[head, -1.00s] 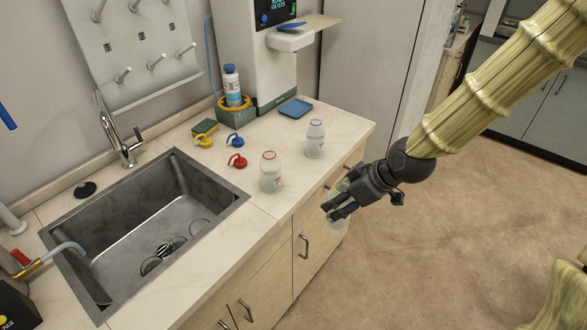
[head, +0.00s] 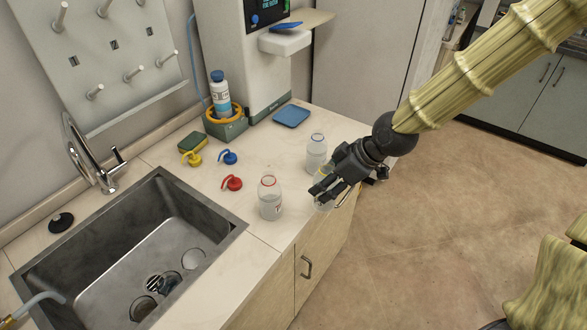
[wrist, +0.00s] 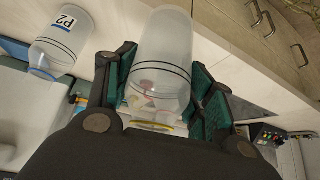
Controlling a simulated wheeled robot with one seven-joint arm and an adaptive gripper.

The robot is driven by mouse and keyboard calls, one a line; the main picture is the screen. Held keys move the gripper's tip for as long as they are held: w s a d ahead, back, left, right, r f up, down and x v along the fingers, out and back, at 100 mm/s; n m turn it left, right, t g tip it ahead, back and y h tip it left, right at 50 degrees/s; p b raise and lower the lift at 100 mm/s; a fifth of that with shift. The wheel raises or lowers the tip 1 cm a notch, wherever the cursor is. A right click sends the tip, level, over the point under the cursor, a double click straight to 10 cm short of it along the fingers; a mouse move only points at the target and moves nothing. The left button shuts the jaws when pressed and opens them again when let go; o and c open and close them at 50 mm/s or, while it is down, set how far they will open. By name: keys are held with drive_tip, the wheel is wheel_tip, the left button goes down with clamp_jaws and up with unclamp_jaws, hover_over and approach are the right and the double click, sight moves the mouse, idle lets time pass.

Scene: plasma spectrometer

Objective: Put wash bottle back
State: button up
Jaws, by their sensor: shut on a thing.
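My gripper (head: 322,187) is shut on a clear wash bottle with a yellow neck ring (wrist: 163,62). The fingers hide most of this bottle in the head view. It is by the counter's front edge; I cannot tell whether it touches the counter. A clear bottle with a red neck ring (head: 270,200) stands on the counter left of my gripper. A bottle with a blue neck ring (head: 316,150) stands just behind my gripper; it also shows in the wrist view with a P2 label (wrist: 56,42). Yellow (head: 191,158), blue (head: 228,157) and red (head: 231,183) spout caps lie on the counter.
A sink (head: 140,250) is set into the counter at the left. A blue-capped bottle (head: 220,95) stands in a holder beside the white instrument (head: 255,55). A blue tray (head: 291,116) and a sponge (head: 193,142) lie toward the back. Some counter (head: 270,150) between the bottles and caps is bare.

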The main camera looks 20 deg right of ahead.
drive_tip(key=shift+w+a+f+p, duration=0.8)
drive_tip(key=shift+w, duration=1.1)
drive_tip(key=shift+w+a+f+p, duration=0.75)
drive_tip(key=shift+w+a+p, duration=0.05)
drive_tip(key=shift+w, duration=1.05)
drive_tip(key=shift+w+a+f+p, duration=0.8)
drive_tip(key=shift+w, duration=1.1)
drive_tip(key=shift+f, duration=0.15)
drive_tip(key=o, duration=1.3)
drive_tip(key=shift+o, duration=0.2)
drive_tip(key=shift+r, duration=0.25)
drive_tip(key=b+v, duration=0.2)
drive_tip(key=v, duration=0.9)
drive_tip(key=shift+d+r, duration=0.2)
drive_tip(key=shift+r, duration=0.15)
